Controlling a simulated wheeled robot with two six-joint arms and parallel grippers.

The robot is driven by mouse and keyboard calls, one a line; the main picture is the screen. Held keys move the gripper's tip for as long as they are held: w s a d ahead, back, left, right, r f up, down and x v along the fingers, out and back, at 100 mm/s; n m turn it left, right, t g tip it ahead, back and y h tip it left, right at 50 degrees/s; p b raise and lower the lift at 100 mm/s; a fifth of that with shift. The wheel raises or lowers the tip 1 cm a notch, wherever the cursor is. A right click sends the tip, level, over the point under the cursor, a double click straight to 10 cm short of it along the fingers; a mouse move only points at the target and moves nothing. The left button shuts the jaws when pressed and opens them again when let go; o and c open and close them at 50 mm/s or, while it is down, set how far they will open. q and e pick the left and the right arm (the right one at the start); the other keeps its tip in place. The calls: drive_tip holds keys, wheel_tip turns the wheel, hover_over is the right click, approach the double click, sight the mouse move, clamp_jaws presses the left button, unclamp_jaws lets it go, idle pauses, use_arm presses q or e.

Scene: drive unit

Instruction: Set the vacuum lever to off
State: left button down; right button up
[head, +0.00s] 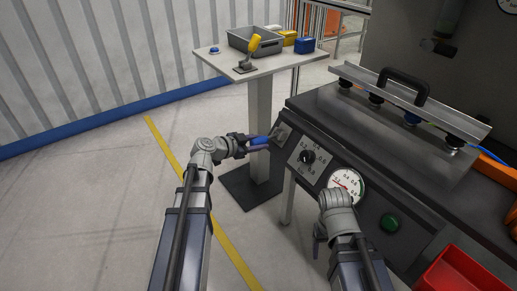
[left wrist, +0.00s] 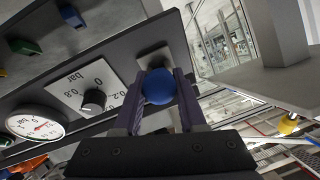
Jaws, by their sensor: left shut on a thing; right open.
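The lever with a round blue knob (left wrist: 159,87) comes out of a pale square plate (left wrist: 154,58) on the sloped front panel. The plate also shows in the head view (head: 281,134), at the panel's left end. My left gripper (head: 259,142) is at the lever and shut on its blue knob, with one finger on each side in the left wrist view. The lever's shaft is mostly hidden behind the knob. My right gripper (head: 319,240) hangs low in front of the panel, apart from the lever, open and mostly hidden by its own wrist.
Beside the lever are a black dial (head: 307,157) marked in bar, a round gauge (head: 346,184) and a green button (head: 391,223). A lifting bar with suction cups (head: 410,100) lies on the bench.

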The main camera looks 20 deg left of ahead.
use_arm(q)
drive_tip(key=shift+s+d+f+t+b, duration=0.15)
drive_tip(key=shift+f+t+b, duration=0.2)
drive_tip(key=shift+b, duration=0.35)
use_arm(e)
drive_tip(key=shift+d+f, duration=0.1)
drive_tip(key=shift+f, duration=1)
use_arm(q)
drive_tip(key=shift+c, duration=2.3)
unclamp_jaws()
drive_tip(key=p+v, duration=0.2)
drive_tip(key=v, duration=0.5)
drive_tip(key=shift+s+a, duration=0.2)
drive_tip(key=shift+a, duration=0.15)
use_arm(e)
wheel_tip(320, 180, up, 2)
drive_tip(key=shift+r, duration=0.15)
use_arm(q)
drive_tip(key=shift+r, duration=0.1)
